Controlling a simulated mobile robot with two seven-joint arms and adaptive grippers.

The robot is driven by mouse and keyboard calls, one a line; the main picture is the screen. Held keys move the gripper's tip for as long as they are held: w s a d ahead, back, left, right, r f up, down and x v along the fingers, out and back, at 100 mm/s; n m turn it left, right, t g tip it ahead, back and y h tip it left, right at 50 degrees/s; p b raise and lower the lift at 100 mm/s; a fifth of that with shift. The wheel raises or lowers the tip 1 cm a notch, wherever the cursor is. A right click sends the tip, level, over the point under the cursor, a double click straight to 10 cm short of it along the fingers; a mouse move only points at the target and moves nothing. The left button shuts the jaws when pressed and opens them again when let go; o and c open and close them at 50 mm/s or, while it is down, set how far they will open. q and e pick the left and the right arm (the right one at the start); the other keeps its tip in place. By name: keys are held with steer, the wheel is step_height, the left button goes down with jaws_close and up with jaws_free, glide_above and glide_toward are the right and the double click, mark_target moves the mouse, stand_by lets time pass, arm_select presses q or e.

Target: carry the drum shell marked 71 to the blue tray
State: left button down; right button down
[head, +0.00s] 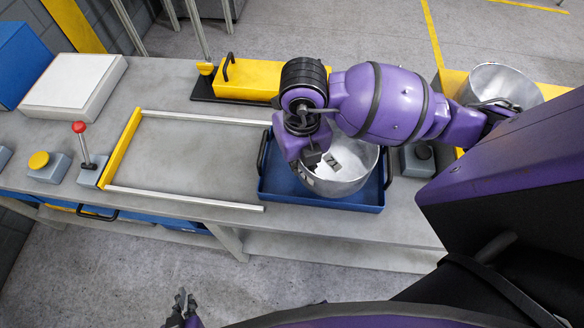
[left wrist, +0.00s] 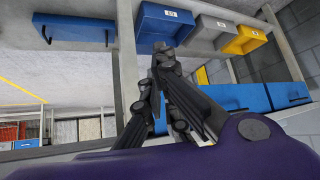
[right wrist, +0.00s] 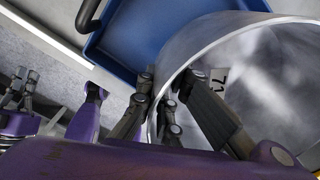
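The drum shell marked 71 (head: 362,174) is a metal open-topped cylinder, upright over the blue tray (head: 276,186). Whether its base touches the tray floor is hidden. Its label 71 shows on the inner wall in the right wrist view (right wrist: 219,80). My right gripper (head: 313,161) is at the shell's near-left rim. In the right wrist view my right gripper (right wrist: 160,100) is closed across the rim, one finger inside and one outside. My left gripper (head: 183,303) is empty, low in front of the bench; its fingertips (left wrist: 155,75) look close together.
A second metal drum (head: 503,84) stands at the back right near a yellow surface. A rail frame (head: 190,194) lies left of the tray, with a red-knobbed lever (head: 80,129) at its end. A yellow block (head: 246,80) is behind. Labelled bins (left wrist: 165,22) show in the left wrist view.

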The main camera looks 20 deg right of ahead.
mark_target(293, 179)
steer(key=shift+w+a+f, duration=0.2)
steer(key=shift+w+f, duration=0.2)
steer(key=shift+f, duration=0.05)
steer(key=shift+w+a+f, duration=0.25)
steer(key=shift+w+f, duration=0.1)
steer(key=shift+f, duration=0.2)
step_height(293, 179, down, 3)
steer(key=shift+w+f, duration=0.1)
steer(key=shift+w, duration=0.05)
steer(key=shift+f, duration=0.15)
arm_select(q)
steer(key=shift+s+a+f, duration=0.15)
steer(key=shift+s+f, duration=0.25)
steer(key=shift+s, duration=0.15)
arm_select(e)
steer(key=c, duration=1.9)
jaws_free()
steer(key=shift+f, duration=0.1)
steer(key=shift+c, duration=0.2)
arm_select(q)
steer(key=shift+s+r, duration=0.25)
arm_select(e)
step_height(293, 179, up, 12)
